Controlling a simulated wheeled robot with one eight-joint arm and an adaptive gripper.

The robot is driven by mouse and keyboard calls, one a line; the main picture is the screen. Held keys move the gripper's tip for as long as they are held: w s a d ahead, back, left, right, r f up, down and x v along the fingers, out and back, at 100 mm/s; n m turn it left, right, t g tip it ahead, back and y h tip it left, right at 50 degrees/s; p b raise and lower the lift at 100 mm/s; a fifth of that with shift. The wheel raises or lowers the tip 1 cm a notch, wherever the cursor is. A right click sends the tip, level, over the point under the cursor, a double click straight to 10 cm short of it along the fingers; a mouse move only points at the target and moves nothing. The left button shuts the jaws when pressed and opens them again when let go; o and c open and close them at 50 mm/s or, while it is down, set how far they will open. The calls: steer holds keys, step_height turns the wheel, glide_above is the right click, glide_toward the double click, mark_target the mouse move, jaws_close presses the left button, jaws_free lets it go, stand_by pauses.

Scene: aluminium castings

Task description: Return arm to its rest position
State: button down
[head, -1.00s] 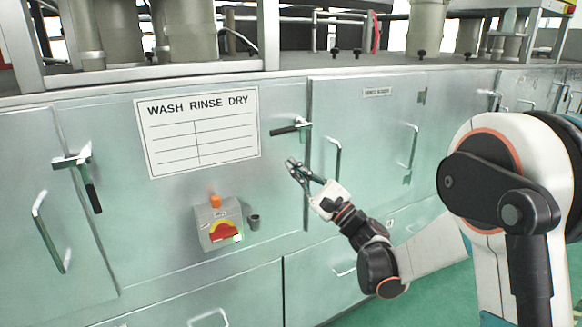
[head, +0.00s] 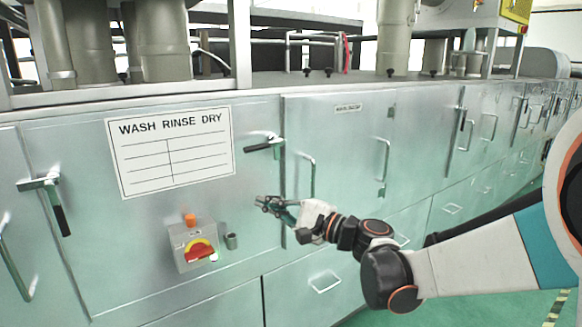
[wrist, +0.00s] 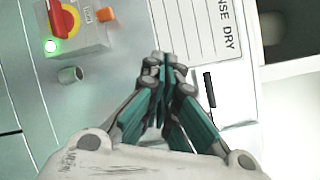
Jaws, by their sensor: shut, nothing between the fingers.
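My gripper (head: 262,204) is in front of the metal cabinet front, to the right of the switch box in the head view. In the wrist view my gripper (wrist: 163,60) has its teal fingers together at the tips, with nothing between them. My arm reaches in from the right edge of the head view, bent at the elbow, with the forearm low and roughly level.
A grey switch box (head: 193,246) with a red and yellow knob sits on the cabinet (head: 75,255). A WASH RINSE DRY sign (head: 172,150) is above it. Black-handled latches (head: 264,145) and door handles stick out. Green floor (head: 480,310) is clear at lower right.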

steer(key=s+d+f+n+h, duration=0.3)
steer(key=s+d+f+h, duration=0.1)
steer(key=s+d, duration=0.4)
steer(key=s+d+f+n+g+h, duration=0.1)
steer(key=s+d+f+n+h, duration=0.3)
steer(key=s+d+h, duration=0.2)
steer(key=s+d+f+n+g+h, duration=0.1)
steer(key=s+d+f+n+h, duration=0.3)
steer(key=s+d, duration=0.7)
steer(key=shift+s+f+h, duration=0.15)
steer(key=shift+s+h, duration=0.95)
steer(key=shift+s, duration=0.05)
steer(key=shift+d, duration=0.1)
